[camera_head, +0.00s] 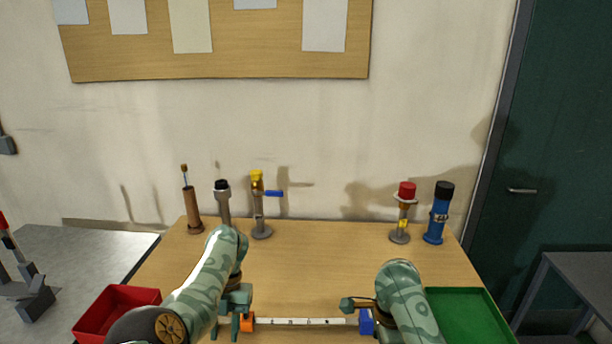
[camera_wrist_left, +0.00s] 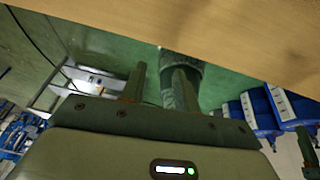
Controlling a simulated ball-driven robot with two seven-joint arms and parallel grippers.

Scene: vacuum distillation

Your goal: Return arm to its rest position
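My left arm reaches in over the front of the wooden table. My left gripper (camera_head: 230,326) hangs low at the table's front edge, beside an orange block (camera_head: 247,321). In the left wrist view its two fingers (camera_wrist_left: 160,88) stand apart with nothing held between them; the table edge and green floor lie beyond. My right gripper (camera_head: 352,303) is at the front right, close to a blue block (camera_head: 366,322). Its fingers are too small and partly hidden, so I cannot tell their opening or whether it touches the block.
On the table (camera_head: 320,270), a brown stand (camera_head: 194,210), a black-topped piece (camera_head: 223,203), a yellow-topped piece (camera_head: 258,205), a red-topped piece (camera_head: 402,214) and a blue cylinder (camera_head: 437,215) stand at the back. A red tray (camera_head: 100,308) and green tray (camera_head: 475,318) flank the front. The middle is clear.

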